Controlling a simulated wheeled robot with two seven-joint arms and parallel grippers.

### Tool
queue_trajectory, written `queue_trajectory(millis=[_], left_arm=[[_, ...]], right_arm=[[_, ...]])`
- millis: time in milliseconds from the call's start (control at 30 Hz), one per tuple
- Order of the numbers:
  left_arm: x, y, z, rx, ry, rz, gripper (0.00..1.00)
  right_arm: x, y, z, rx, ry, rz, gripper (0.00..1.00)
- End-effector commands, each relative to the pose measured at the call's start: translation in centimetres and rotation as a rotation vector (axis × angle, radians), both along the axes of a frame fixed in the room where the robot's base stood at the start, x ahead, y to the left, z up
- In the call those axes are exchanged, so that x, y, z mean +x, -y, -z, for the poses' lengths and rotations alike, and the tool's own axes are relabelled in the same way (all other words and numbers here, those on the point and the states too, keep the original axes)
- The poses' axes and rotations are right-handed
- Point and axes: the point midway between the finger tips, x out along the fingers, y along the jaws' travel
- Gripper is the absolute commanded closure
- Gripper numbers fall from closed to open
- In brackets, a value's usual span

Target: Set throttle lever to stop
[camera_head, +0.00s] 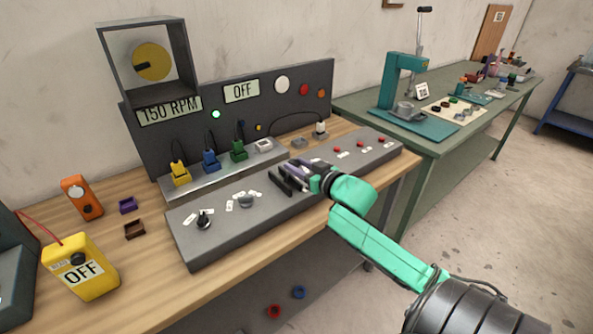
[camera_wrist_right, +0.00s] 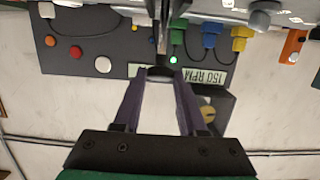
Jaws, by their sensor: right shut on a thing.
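My right gripper (camera_head: 290,178) reaches over the middle of the grey sloped control panel (camera_head: 345,178). The display (camera_head: 241,91) reads OFF and the other display (camera_head: 170,110) reads 150 RPM. My left gripper is not in view.
A black knob (camera_head: 204,219) and a grey knob (camera_head: 246,201) sit left of the gripper. Yellow, blue and green plugs (camera_head: 210,158) stand behind. A yellow meter (camera_head: 80,267) reading OFF is at the left. A green bench (camera_head: 440,145) stands at the right.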

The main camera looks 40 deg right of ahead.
Motion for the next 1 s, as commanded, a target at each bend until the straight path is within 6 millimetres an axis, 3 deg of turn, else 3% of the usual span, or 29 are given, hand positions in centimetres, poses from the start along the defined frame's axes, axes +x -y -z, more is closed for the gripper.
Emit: queue_trajectory(millis=[200,667,700,767,1000], left_arm=[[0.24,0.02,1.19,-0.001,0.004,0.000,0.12],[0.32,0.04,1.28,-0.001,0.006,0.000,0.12],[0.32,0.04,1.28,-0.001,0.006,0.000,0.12],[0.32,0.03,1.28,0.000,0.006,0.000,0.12],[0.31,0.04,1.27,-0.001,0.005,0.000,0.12]], right_arm=[[-0.56,-0.03,0.71,0.000,0.060,0.000,1.00],[-0.69,-0.06,0.70,0.001,0.074,-0.002,1.00],[-0.69,-0.06,0.72,0.001,0.073,-0.002,0.55],[-0.69,-0.07,0.72,0.001,0.073,-0.002,0.32],[-0.67,-0.03,0.60,0.000,0.075,-0.001,0.31]])
